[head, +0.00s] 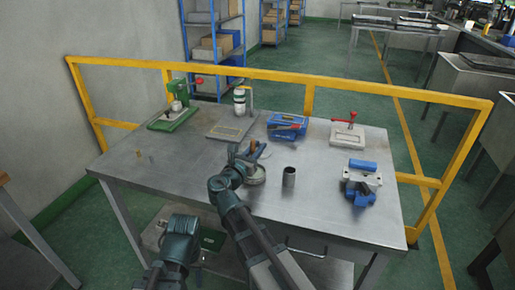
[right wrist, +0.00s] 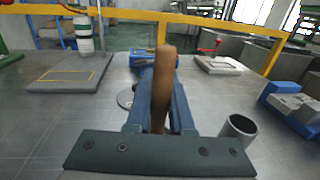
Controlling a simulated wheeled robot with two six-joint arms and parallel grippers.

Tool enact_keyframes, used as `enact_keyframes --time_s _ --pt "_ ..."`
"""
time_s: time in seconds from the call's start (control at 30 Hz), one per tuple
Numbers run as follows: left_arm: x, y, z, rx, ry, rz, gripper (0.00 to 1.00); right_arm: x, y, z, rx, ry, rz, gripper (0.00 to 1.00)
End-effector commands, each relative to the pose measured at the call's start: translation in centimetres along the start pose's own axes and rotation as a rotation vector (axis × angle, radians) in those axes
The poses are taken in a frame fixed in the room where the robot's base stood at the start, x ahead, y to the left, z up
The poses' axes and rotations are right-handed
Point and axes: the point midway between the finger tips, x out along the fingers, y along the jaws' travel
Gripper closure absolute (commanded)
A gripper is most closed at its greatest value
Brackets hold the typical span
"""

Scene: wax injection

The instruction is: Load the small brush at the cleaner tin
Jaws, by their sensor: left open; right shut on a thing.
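My right gripper (head: 247,154) is over the middle of the grey table (head: 140,185), shut on the small brush (head: 253,146). In the right wrist view the brush (right wrist: 163,85) shows as an upright wooden handle between the fingers; its bristles are hidden. A round tin (head: 257,178), apparently the cleaner tin, is directly below and partly behind this gripper. I cannot tell whether the brush touches it. A pale disc, perhaps its lid, lies just beyond and shows in the right wrist view (right wrist: 125,99). My left gripper (head: 182,226) is open and empty off the table's front edge.
A dark metal cup (head: 289,177) stands just right of the tin. A blue vise (head: 361,183) is further right. Behind are a blue box (head: 287,126), a flat grey plate (head: 229,128), a white-capped bottle (head: 239,101), a green press (head: 174,115) and a red-handled clamp (head: 347,132). The left table is mostly clear.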

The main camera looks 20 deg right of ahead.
Motion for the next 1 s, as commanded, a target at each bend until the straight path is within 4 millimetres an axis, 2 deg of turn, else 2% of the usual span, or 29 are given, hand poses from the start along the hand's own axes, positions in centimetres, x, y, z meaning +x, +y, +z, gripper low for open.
enact_keyframes --time_s 1.0 --pt "1.1 0.1 -0.1 0.000 0.000 0.000 0.50 0.0 0.0 -1.1 0.000 0.000 0.000 1.00"
